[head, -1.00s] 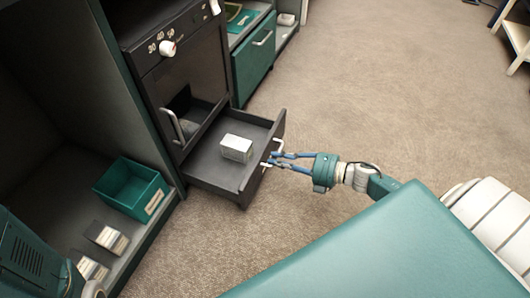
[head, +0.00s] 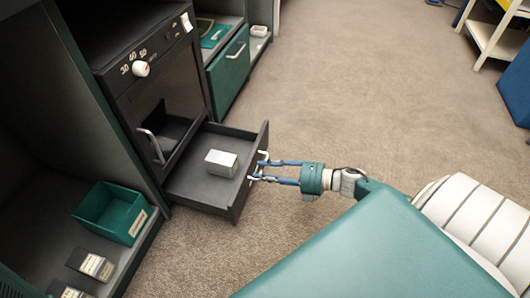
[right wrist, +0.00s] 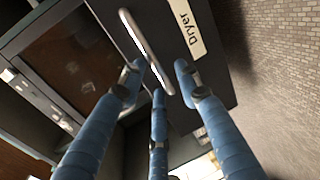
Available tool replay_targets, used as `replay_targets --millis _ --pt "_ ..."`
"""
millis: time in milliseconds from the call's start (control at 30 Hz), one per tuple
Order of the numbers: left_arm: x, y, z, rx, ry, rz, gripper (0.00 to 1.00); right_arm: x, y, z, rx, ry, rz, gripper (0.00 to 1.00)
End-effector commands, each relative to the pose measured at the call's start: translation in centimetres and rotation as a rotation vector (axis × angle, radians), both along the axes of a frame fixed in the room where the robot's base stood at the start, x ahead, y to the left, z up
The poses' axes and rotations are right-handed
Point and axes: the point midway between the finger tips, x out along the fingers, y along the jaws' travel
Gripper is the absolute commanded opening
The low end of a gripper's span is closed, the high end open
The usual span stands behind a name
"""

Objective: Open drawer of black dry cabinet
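The black dry cabinet (head: 180,75) stands at upper left, with a dial and a glazed door. Its bottom drawer (head: 195,190) is pulled well out and a small grey-white box (head: 221,163) lies inside. The drawer's pale bar handle (head: 263,156) is on the front; in the right wrist view the handle (right wrist: 140,42) runs beside a "Dryer" label (right wrist: 187,30). My right gripper (head: 256,171) is at the handle. Its blue fingers (right wrist: 158,75) are spread on either side of the bar, with gaps showing. My left gripper is out of view.
A green bin (head: 112,212) and small card boxes (head: 92,264) sit on the low shelf at left. A green drawer unit (head: 228,72) stands beyond the cabinet. A pale shelf table (head: 495,38) is at top right. Carpet between is clear.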

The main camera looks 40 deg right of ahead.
Motion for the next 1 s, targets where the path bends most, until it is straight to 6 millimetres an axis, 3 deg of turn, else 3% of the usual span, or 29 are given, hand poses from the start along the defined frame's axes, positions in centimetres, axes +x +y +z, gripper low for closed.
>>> replay_targets --millis 167,600,1000 --pt "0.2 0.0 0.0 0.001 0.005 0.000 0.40 -1.5 -1.2 0.3 -0.002 0.004 0.001 0.33" --pt "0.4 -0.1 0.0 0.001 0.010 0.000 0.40 -8.1 -6.3 2.0 -0.001 0.003 0.001 0.33" --pt "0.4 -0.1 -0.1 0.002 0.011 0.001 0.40 -9.3 -7.2 2.5 0.000 0.001 0.001 0.33"
